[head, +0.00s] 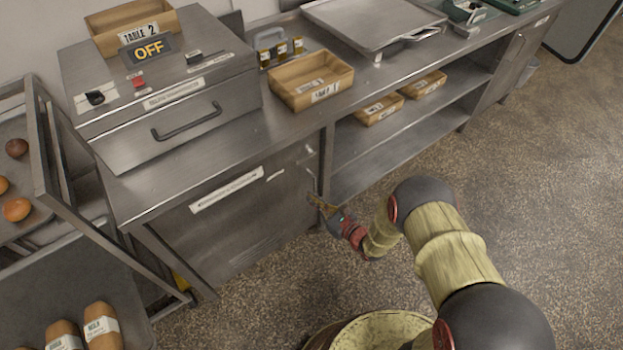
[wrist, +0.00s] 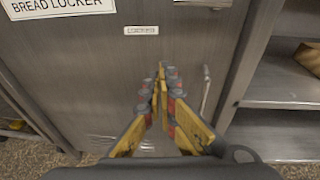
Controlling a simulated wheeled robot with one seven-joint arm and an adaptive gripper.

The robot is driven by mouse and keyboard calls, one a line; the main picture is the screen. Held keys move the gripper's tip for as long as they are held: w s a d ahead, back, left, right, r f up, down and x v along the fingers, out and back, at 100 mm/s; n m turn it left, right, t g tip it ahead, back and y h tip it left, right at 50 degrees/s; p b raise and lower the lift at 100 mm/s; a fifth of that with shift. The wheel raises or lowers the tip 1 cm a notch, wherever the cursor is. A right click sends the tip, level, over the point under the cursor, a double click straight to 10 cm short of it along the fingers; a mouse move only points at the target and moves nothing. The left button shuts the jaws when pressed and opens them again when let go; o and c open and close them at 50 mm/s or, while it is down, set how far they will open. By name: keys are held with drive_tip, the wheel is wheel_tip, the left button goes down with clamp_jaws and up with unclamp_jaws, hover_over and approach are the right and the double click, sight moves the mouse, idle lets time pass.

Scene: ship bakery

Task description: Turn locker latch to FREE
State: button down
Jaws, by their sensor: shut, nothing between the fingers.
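The bread locker (head: 250,225) is a grey metal door under the left counter; it also fills the wrist view (wrist: 85,75). A small white label, too small to read surely, (wrist: 142,30) sits on the door. A slim upright metal handle (wrist: 206,90) is near the door's right edge, right of my fingers; it shows in the head view (head: 311,183). A grey metal piece (wrist: 203,3) is cut off at the top of the wrist view; I cannot tell whether it is the latch or how it is turned. My gripper (head: 325,206) is shut and empty in front of the door's right side (wrist: 160,72).
Open shelves (head: 405,135) with small wooden boxes (head: 380,108) lie right of the locker. A tray rack (head: 45,165) stands to the left. A box labelled OFF (head: 160,95) and a wooden tray (head: 311,82) sit on the counter. The floor (head: 540,180) at right is clear.

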drive_tip(key=shift+w+d+r+m+t+h, duration=0.5)
drive_tip(key=shift+w+d+r+m+t, duration=0.25)
drive_tip(key=shift+w+d, duration=0.3)
drive_tip(key=b+x, duration=0.4)
drive_tip(key=x, duration=0.5)
drive_tip(key=shift+w+a+f, duration=0.1)
drive_tip(key=shift+a+f, duration=0.05)
drive_tip(key=shift+r+b, duration=0.45)
drive_tip(key=shift+r, duration=1.6)
